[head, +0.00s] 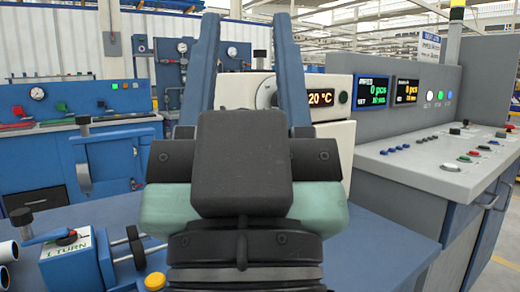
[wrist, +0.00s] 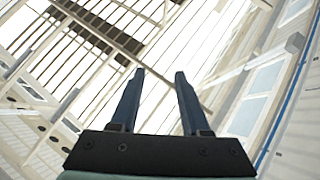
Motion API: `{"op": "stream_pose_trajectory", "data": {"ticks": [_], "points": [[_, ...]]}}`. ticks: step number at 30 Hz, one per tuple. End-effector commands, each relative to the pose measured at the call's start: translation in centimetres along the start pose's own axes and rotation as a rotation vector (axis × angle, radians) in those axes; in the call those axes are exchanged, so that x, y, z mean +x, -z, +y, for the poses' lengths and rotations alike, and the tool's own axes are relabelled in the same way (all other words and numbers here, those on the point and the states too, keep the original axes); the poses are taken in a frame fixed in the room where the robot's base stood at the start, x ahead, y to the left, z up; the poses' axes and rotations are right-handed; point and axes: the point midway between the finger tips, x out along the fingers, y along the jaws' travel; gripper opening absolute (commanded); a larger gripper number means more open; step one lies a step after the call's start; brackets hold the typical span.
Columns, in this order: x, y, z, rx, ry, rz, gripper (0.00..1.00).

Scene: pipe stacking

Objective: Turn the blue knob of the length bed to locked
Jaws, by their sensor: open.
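A blue block with a "1 TURN" label (head: 82,262) stands at the lower left of the head view. My gripper (head: 245,17) is large in the middle of the head view, fingers up, open and empty. It is right of the block and apart from it. The wrist view shows my gripper (wrist: 159,73) open against the ceiling, with no task object in sight.
Pale pipe ends (head: 8,251) show at the left edge, near a black round knob (head: 22,216). Black discs (head: 121,250) and a yellow button (head: 155,281) sit right of the block. A grey control console (head: 430,165) fills the right. A blue workbench (head: 70,150) stands behind.

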Motion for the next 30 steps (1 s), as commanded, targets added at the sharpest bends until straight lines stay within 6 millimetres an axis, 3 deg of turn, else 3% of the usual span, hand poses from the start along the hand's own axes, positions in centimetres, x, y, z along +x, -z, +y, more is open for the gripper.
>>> {"op": "stream_pose_trajectory", "data": {"ticks": [5,9,13,17,21,27,30], "points": [[0.8,-1.6,0.4,-0.014,0.000,-0.077,0.46],[0.9,-5.6,1.6,-0.044,0.000,-0.256,0.46],[-0.8,-9.9,3.1,-0.065,0.000,-0.459,0.46],[-4.0,-13.1,4.5,-0.072,-0.002,-0.654,0.46],[-8.7,-15.3,5.6,-0.063,-0.006,-0.862,0.46],[-15.6,-15.9,6.2,-0.028,-0.014,-1.096,0.46],[-17.9,-15.8,6.1,-0.012,-0.016,-1.164,0.46]]}}
